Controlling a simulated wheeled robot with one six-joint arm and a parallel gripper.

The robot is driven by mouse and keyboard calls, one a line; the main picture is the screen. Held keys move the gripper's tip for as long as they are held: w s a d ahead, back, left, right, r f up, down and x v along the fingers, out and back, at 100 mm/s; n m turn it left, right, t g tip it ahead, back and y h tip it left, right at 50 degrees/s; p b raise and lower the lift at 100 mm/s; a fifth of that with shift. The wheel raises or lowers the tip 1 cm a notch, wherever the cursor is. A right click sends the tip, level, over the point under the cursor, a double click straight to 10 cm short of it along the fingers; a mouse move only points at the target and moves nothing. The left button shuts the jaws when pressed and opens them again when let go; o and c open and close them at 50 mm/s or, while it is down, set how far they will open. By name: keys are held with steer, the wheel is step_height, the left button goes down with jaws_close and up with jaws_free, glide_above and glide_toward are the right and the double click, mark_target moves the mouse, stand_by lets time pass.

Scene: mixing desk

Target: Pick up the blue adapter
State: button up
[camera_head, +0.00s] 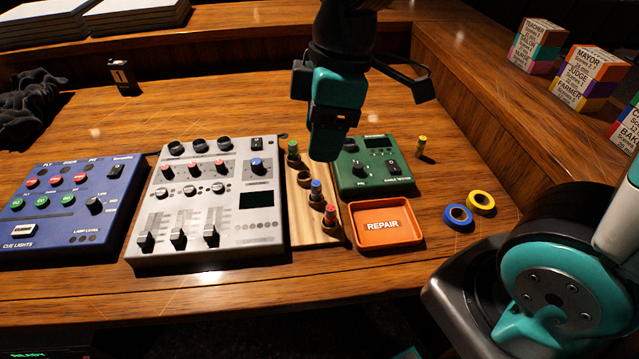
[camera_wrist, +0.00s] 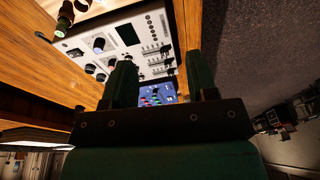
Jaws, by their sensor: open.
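The blue adapter (camera_head: 316,190) stands upright in a wooden rack (camera_head: 302,232) in the head view, between a green adapter (camera_head: 293,150) and a red adapter (camera_head: 330,213). My gripper (camera_head: 323,152) is above the rack's far part, higher in the picture than the blue adapter and apart from it. In the wrist view my gripper (camera_wrist: 159,72) has its two dark fingers spread, with nothing between them. The green adapter also shows at the wrist view's top left (camera_wrist: 65,15). I cannot make out the blue adapter in the wrist view.
A grey mixer (camera_head: 212,245) is left of the rack. A green cable tester (camera_head: 374,170) and an orange repair tray (camera_head: 386,240) are right of it.

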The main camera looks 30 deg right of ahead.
mark_target(316, 183)
steer(key=w+d+f+n+h, duration=0.2)
steer(key=w+d+f+n, duration=0.15)
steer(key=w+n, duration=0.45)
steer(key=shift+m, duration=0.3)
steer(key=f, duration=0.5)
steer(key=f+p, duration=0.1)
steer(key=f, duration=0.5)
steer(key=w+f+p, duration=0.1)
steer(key=f, duration=0.5)
steer(key=shift+a+f, duration=0.1)
steer(key=shift+a, duration=0.15)
steer(key=shift+c, duration=0.5)
jaws_close()
